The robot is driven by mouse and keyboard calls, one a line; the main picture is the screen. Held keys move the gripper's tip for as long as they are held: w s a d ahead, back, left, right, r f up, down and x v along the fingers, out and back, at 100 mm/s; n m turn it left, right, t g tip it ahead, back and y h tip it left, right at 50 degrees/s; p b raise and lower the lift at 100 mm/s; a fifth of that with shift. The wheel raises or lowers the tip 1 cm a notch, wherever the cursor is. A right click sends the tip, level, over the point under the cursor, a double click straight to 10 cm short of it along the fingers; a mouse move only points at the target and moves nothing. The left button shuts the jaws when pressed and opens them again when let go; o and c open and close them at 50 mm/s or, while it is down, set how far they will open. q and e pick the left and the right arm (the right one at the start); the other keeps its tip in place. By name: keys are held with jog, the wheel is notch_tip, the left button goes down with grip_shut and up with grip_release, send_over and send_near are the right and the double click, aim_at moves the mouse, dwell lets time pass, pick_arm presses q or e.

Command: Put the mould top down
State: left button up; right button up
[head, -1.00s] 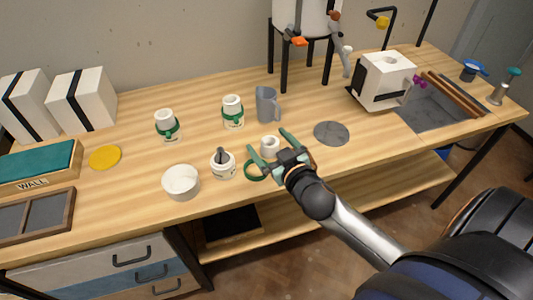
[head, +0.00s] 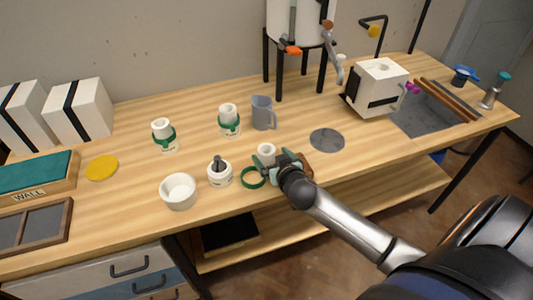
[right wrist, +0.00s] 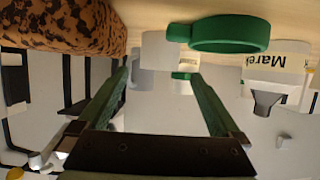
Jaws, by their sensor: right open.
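A small white plaster mould piece (head: 266,153) stands on the table just beyond my right gripper (head: 273,165). I cannot tell whether it is the mould top alone or the whole mould. In the right wrist view, the pale mould piece (right wrist: 156,48) shows ahead, between the lines of the two green fingers. My right gripper (right wrist: 160,76) is open, low over the table, with nothing visible between its fingers. A loose green band (head: 252,178) lies to its left and also shows in the right wrist view (right wrist: 230,34). My left gripper is out of view.
A brown sponge (head: 303,165) lies close on the gripper's right. A labelled jar (head: 220,173) and a white bowl (head: 179,191) stand to the left. Two green-banded moulds (head: 164,135) (head: 229,120) and a grey jug (head: 263,113) stand behind. A grey disc (head: 327,140) lies to the right.

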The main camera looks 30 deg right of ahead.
aim_at(265, 148)
jog(key=shift+x, duration=1.8)
grip_shut()
